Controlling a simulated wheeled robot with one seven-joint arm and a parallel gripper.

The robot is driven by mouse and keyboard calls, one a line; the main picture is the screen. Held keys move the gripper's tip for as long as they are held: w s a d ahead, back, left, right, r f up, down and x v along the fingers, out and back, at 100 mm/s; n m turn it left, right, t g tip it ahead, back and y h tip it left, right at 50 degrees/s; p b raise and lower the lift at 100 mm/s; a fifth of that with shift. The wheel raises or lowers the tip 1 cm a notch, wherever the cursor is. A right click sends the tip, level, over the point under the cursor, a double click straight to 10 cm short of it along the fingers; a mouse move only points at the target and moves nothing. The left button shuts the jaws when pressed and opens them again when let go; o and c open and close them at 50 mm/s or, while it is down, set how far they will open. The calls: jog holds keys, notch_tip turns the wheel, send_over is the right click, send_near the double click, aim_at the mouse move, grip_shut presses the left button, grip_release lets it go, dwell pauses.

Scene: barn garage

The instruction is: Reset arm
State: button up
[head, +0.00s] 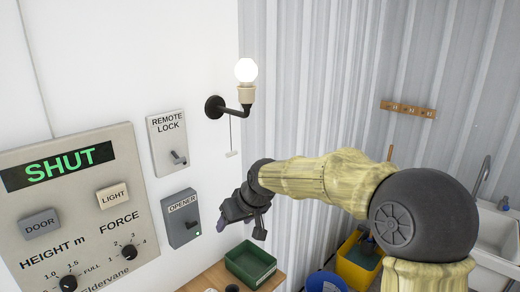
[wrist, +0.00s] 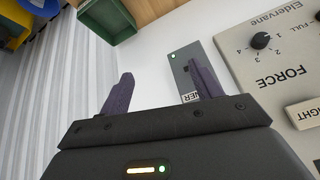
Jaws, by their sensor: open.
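My gripper (head: 241,215) is in front of the white wall, just right of the grey OPENER switch box (head: 181,218) in the head view. In the wrist view my gripper (wrist: 158,88) has its two dark fingers spread apart with nothing between them. The right finger overlaps part of the OPENER box (wrist: 180,62) in that view; I cannot tell whether they touch. My arm (head: 325,178) reaches in from the right of the head view, bent at a large dark joint.
A control panel (head: 90,225) reads SHUT, left of the REMOTE LOCK box (head: 167,142). A lit wall lamp (head: 246,72) with a pull cord is above my gripper. Below are a green tray (head: 250,264) and a yellow bucket (head: 357,262); a sink (head: 495,235) is at right.

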jog(key=s+d+f+m+h, duration=0.1)
jog(key=s+d+f+m, duration=0.1)
jog(key=s+d+f, duration=0.2)
jog(key=s+d+f+m+g+h, duration=0.1)
jog(key=s+d+f, duration=0.3)
jog(key=s+d, duration=0.6)
jog(key=s+d+f+m+h, duration=0.2)
jog(key=s+d+f+m, duration=0.2)
jog(key=s+d, duration=0.3)
jog(key=d+f, duration=0.1)
jog(key=d, duration=0.2)
jog(key=shift+d+g+h, duration=0.3)
jog(key=shift+d+h, duration=0.1)
jog(key=shift+s, duration=0.1)
